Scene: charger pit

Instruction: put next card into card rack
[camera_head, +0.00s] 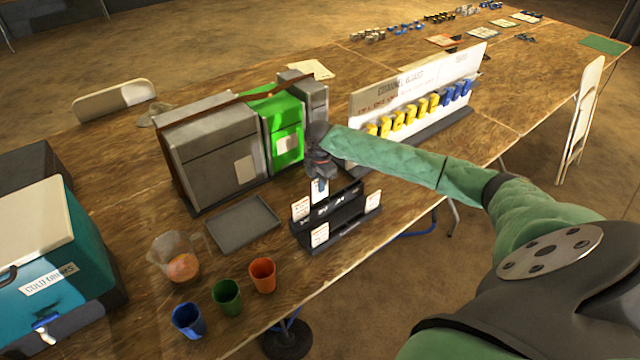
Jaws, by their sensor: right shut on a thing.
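The black card rack (334,224) stands near the table's front edge, right of the grey tray. White cards stand in it: one at the back left (300,208), one at the front left (319,235) and one at the right (373,201). My right gripper (320,184) points down over the rack's back part and is shut on a white card (319,194). The card is upright; I cannot tell whether its lower edge is inside a slot. My left gripper is not in view.
A grey tray (243,223), a clear jug (179,262) and blue, green and orange cups (262,275) are left of the rack. Grey and green boxes (284,140) stand behind. A channel board (420,85) with yellow and blue items is at the back right.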

